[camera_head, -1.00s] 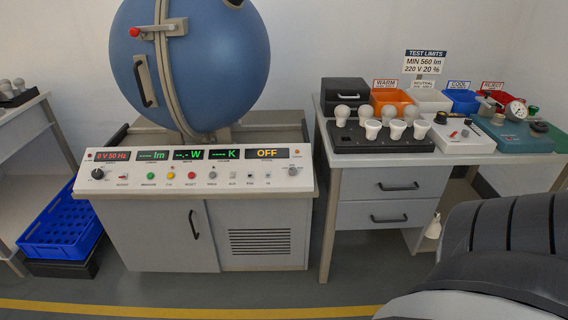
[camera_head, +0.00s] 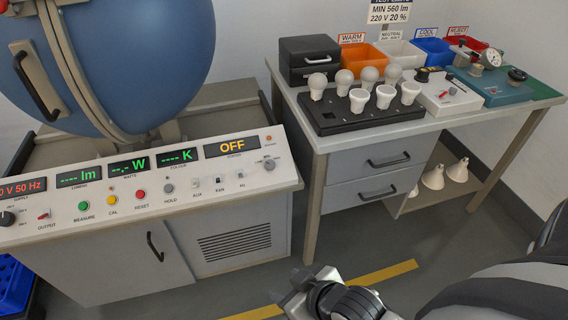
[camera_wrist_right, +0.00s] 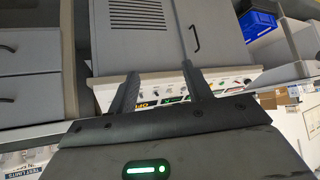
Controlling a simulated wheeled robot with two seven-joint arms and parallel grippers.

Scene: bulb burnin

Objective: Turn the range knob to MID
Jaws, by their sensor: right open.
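The sloped white control panel (camera_head: 150,190) of the test console carries a small grey knob (camera_head: 269,164) at its right end, under the OFF display. I take this for the range knob; its marks are too small to read. A black knob (camera_head: 7,217) sits at the panel's left end. My right gripper (camera_head: 286,286) is low at the bottom of the head view, in front of the console and apart from it. In the right wrist view its two fingers (camera_wrist_right: 158,80) are spread and empty, with the panel upside down beyond them. My left gripper is not in view.
A row of buttons and switches, including a red button (camera_head: 140,194), lies left of the grey knob. The side table (camera_head: 455,122) at right holds a bulb tray (camera_head: 345,124), bins and a tester. The floor between console and my arm is clear.

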